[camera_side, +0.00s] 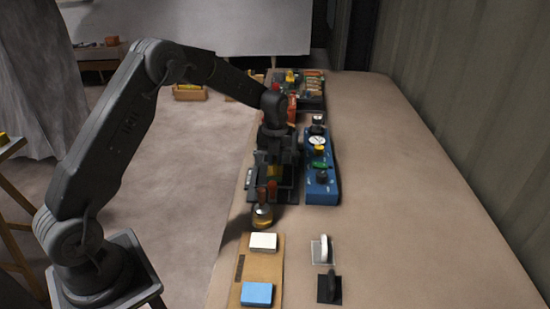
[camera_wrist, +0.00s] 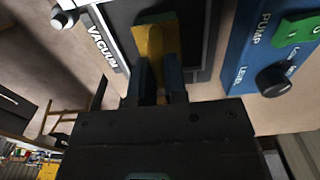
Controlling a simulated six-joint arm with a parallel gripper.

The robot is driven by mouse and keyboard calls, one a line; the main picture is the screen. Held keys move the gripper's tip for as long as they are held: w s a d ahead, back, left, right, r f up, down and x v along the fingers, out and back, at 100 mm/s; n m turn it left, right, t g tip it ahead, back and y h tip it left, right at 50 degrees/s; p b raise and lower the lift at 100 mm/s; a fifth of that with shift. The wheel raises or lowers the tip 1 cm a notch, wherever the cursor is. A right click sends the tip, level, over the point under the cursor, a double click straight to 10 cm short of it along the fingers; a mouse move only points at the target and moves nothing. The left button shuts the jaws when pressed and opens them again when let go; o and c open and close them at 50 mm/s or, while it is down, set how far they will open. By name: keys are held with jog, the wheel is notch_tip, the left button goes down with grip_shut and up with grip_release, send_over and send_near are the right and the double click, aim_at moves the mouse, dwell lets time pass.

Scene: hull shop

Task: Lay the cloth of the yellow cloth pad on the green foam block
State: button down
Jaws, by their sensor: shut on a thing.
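My gripper (camera_wrist: 163,88) points down over the vacuum panel, and its two fingers are shut on the yellow cloth pad (camera_wrist: 156,50). The pad's yellow part stands out between and beyond the fingertips. In the side view a bit of yellow (camera_side: 273,172) shows at my gripper, mostly covered by it. A dark green edge (camera_wrist: 158,17) shows just past the yellow part in the wrist view. I cannot tell whether it is the green foam block, or whether the pad touches it. No other green block is clear.
The vacuum panel (camera_wrist: 100,45) lies under my gripper, with the blue pump box (camera_side: 321,188) close on its right. A brass-coloured round part (camera_side: 262,217) stands in front. A tan board (camera_side: 263,267) bears a white block (camera_side: 263,241) and a blue block (camera_side: 257,293). Handled pads (camera_side: 323,250) lie right.

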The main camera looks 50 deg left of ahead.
jog(key=shift+r, duration=3.5)
